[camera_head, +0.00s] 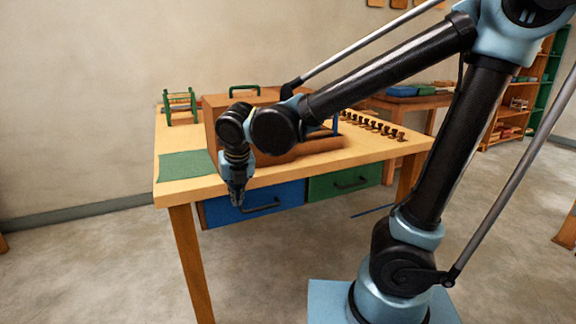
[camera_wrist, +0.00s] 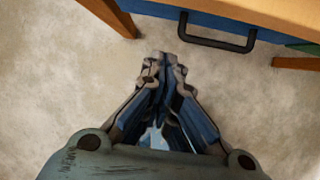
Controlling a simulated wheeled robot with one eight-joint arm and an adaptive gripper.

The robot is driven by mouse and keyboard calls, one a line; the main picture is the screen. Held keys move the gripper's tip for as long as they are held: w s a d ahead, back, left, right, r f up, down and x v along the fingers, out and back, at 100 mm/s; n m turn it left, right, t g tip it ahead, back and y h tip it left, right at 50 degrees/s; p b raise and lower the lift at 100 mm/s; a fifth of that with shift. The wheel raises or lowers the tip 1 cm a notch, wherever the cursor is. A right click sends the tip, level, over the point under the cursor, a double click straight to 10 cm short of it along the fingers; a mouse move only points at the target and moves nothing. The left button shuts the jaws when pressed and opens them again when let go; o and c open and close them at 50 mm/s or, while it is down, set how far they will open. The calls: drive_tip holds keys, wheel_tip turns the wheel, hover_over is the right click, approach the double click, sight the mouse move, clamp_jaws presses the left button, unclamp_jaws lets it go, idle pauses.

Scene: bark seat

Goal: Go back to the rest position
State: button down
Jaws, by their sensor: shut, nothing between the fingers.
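My gripper (camera_head: 236,199) hangs pointing down just in front of the front edge of the wooden table (camera_head: 185,192), near the blue drawer (camera_head: 225,212). In the wrist view my gripper (camera_wrist: 165,62) is shut with its fingertips together and nothing between them, over bare floor. The blue drawer's dark handle (camera_wrist: 217,43) lies beyond the fingertips in that view. My arm reaches from the right across the table and hides part of the brown wooden box (camera_head: 212,108) on it.
A green mat (camera_head: 186,166) and a green rack (camera_head: 180,106) are on the table's left. A row of small dark pegs (camera_head: 375,125) stands at its right. A green drawer (camera_head: 345,182) is beside the blue one. Shelves (camera_head: 515,100) stand far right. Floor (camera_head: 110,260) at the left is clear.

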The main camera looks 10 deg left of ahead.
drive_tip(key=w+d+f+m+h, duration=0.1)
drive_tip(key=w+d+m, duration=0.3)
drive_tip(key=d+m, duration=0.7)
drive_tip(key=w+d+f+m+h, duration=0.1)
drive_tip(key=w+d+m, duration=0.4)
drive_tip(key=d+m, duration=0.65)
drive_tip(key=s+d+f+m, duration=0.3)
drive_tip(key=s+d+m, duration=0.1)
drive_tip(key=d+m, duration=0.5)
drive_tip(key=s+d+f+m+g, duration=0.1)
drive_tip(key=s+d+f+m, duration=0.2)
drive_tip(key=d+m, duration=0.7)
drive_tip(key=shift+s+f, duration=0.15)
drive_tip(key=shift+s, duration=0.2)
drive_tip(key=shift+w+f, duration=0.2)
drive_tip(key=shift+w, duration=0.25)
